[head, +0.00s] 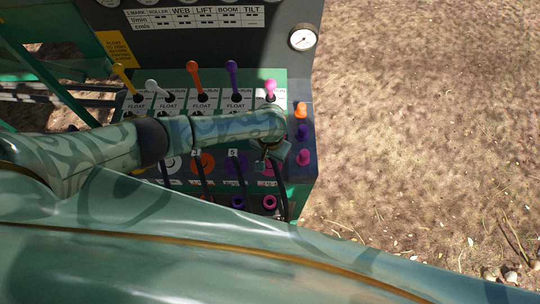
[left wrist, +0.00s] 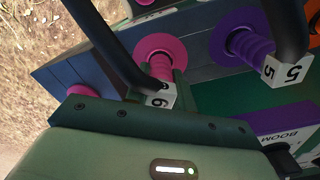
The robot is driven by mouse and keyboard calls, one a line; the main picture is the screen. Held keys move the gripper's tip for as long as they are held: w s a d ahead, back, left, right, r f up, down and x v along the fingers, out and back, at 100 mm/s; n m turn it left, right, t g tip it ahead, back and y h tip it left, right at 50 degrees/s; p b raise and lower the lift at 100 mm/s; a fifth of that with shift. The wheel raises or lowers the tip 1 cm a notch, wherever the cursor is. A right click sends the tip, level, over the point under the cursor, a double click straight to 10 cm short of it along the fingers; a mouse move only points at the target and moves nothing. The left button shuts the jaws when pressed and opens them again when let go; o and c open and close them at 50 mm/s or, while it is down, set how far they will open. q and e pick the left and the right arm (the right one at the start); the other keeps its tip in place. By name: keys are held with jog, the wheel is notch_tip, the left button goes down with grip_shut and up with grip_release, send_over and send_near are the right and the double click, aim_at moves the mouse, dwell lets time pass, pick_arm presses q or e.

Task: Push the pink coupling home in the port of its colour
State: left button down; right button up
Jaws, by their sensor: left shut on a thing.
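The pink coupling (left wrist: 160,67) is ribbed, with a black hose and a white tag marked 6 (left wrist: 158,99). In the left wrist view its front end meets the pink ring of a port (left wrist: 148,43); how deep it sits I cannot tell. My left gripper (head: 272,153) is shut on the coupling in front of the panel's right part. In the left wrist view the gripper's dark green hand crosses below, and its fingers are mostly hidden. In the head view the gripper covers most of the coupling. My right gripper is not in view.
A purple coupling (left wrist: 257,50) with tag 5 stands close beside, at a purple port (left wrist: 222,32). Coloured levers, including a pink one (head: 270,88), rise above my arm. Orange and pink caps (head: 304,156) stick out at the panel's right edge. Bare ground lies right of it.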

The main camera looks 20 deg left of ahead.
pick_arm(q)
jog(key=shift+f, duration=0.1)
jog(key=c, duration=0.7)
grip_release()
notch_tip(320, 180, up, 7)
jog(key=p, duration=0.8)
jog(key=shift+w, duration=0.1)
dwell(0.4)
